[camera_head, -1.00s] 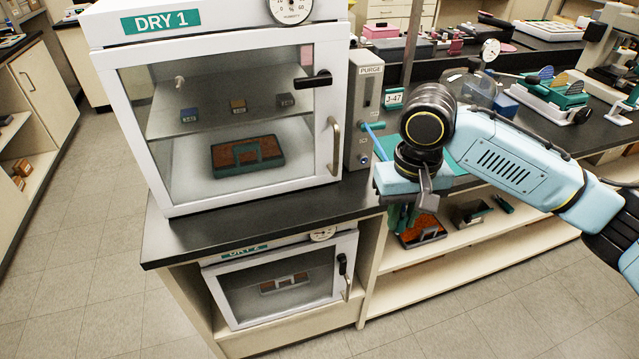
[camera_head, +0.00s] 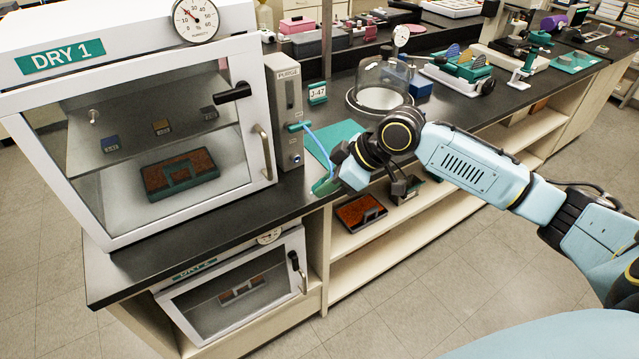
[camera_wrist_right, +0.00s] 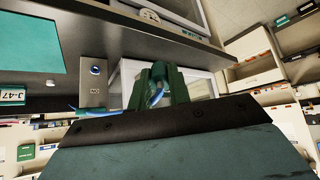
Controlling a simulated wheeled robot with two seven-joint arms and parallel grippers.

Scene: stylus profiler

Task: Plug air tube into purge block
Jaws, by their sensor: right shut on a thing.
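The grey purge block (camera_head: 287,105), labelled PURGE, stands upright against the right side of the DRY 1 cabinet. A small blue-ringed port (camera_head: 295,158) is low on its front; it also shows in the right wrist view (camera_wrist_right: 95,70). The blue air tube (camera_head: 321,146) runs from a teal fitting (camera_head: 298,126) on the block down to my right gripper (camera_head: 325,187). The green fingers are shut on the tube, whose piece between them shows in the right wrist view (camera_wrist_right: 156,95). They are right of and below the port, apart from it. The tube's end is unclear. My left gripper is out of view.
The DRY 1 cabinet (camera_head: 262,60) stands on the black bench (camera_head: 100,270), its door closed. A teal mat (camera_head: 332,138) and a glass dome (camera_head: 384,82) lie to the right. An open shelf (camera_head: 345,240) is below the bench edge, holding a red-brown tray (camera_head: 361,212).

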